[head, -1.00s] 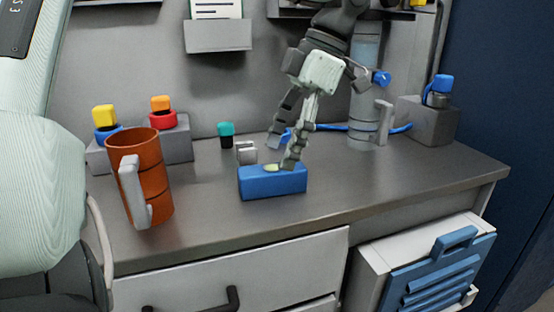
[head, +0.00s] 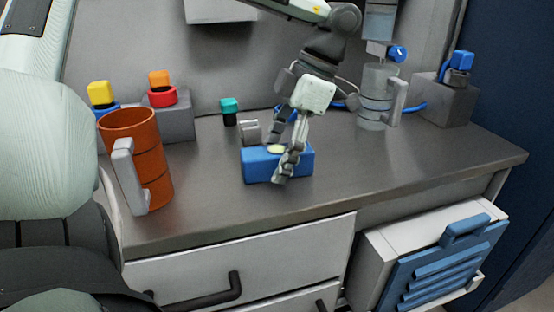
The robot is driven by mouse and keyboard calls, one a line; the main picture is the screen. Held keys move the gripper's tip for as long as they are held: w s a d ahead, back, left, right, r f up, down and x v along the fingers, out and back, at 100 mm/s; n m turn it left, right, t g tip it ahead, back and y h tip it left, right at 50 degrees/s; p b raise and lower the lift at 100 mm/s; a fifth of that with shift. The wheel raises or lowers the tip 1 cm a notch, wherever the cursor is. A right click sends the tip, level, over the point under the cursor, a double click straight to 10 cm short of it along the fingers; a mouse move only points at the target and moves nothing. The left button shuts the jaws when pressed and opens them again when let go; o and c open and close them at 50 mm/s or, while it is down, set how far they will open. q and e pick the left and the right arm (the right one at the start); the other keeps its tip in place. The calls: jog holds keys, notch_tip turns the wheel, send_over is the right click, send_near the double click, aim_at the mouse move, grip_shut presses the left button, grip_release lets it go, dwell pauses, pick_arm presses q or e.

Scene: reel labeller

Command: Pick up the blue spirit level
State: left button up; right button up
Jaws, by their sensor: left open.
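The blue spirit level (head: 260,170) lies on the grey worktop as a blue block with a pale yellow-green vial on top. My left gripper (head: 278,158) reaches down over it from behind and above. Its jaws are open. The near finger hangs in front of the level's front face, and the far finger is at its back edge, partly hidden. I cannot tell whether either finger touches the level. My right gripper is not in view.
A brown mug (head: 150,170) stands left on the worktop (head: 370,170). Behind the level are a small metal part (head: 249,131) and a teal-capped bottle (head: 229,112). A clear jug (head: 373,100) and grey block (head: 447,103) stand back right. The right front is clear.

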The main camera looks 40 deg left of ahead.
pick_arm(q)
jog(key=c, duration=1.4)
jog(key=shift+c, duration=0.2)
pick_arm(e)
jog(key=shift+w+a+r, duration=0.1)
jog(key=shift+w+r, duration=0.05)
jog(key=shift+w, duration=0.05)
pick_arm(q)
jog(key=shift+r, duration=0.15)
